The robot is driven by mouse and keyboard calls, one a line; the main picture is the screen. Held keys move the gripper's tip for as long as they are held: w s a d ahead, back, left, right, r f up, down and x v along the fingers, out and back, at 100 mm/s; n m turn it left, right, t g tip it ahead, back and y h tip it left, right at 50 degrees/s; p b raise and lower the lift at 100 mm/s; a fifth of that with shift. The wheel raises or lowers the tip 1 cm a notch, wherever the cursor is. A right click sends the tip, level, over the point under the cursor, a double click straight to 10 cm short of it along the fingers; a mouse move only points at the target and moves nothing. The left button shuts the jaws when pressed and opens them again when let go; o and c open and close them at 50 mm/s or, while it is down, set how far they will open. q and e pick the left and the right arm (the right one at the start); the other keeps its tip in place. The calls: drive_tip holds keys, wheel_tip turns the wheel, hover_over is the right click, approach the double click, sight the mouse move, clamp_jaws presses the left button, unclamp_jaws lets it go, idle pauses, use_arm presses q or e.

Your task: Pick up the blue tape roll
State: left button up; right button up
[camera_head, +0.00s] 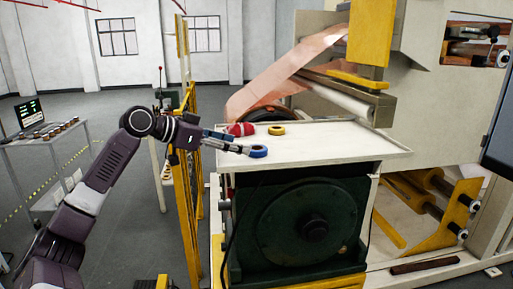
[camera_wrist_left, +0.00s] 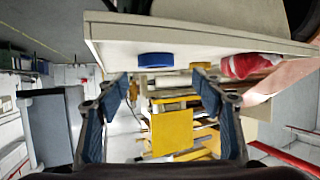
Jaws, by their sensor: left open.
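The blue tape roll (camera_head: 258,151) lies flat near the front left edge of the white tabletop (camera_head: 330,146). My left gripper (camera_head: 240,148) reaches in from the left, with its fingertips close beside the roll. In the left wrist view, which looks upside down, the blue tape roll (camera_wrist_left: 155,60) sits beyond the open fingers (camera_wrist_left: 160,84), roughly between their lines. Nothing is held between the fingers. I cannot tell whether a fingertip touches the roll. My right gripper is not in view.
A red item (camera_head: 241,129) and a yellow tape roll (camera_head: 277,130) lie farther back on the tabletop. A copper foil sheet (camera_head: 290,72) slopes down behind it. A yellow guard (camera_head: 187,190) stands left of the table. The tabletop's right side is clear.

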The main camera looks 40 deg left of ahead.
sight(257, 151)
use_arm(q)
drive_tip(key=shift+w+d+p, duration=0.6)
drive_tip(key=shift+p, duration=0.05)
drive_tip(key=p+x, duration=0.2)
drive_tip(key=x, duration=0.1)
drive_tip(key=shift+w+a+f, duration=0.1)
drive_tip(key=shift+f, duration=0.15)
drive_tip(key=shift+w+f, duration=0.2)
drive_tip(key=shift+w, duration=0.2)
drive_tip(key=shift+f, duration=0.15)
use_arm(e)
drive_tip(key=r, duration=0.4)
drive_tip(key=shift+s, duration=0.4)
use_arm(q)
drive_tip(key=shift+c, duration=0.7)
drive_tip(key=c, duration=1.1)
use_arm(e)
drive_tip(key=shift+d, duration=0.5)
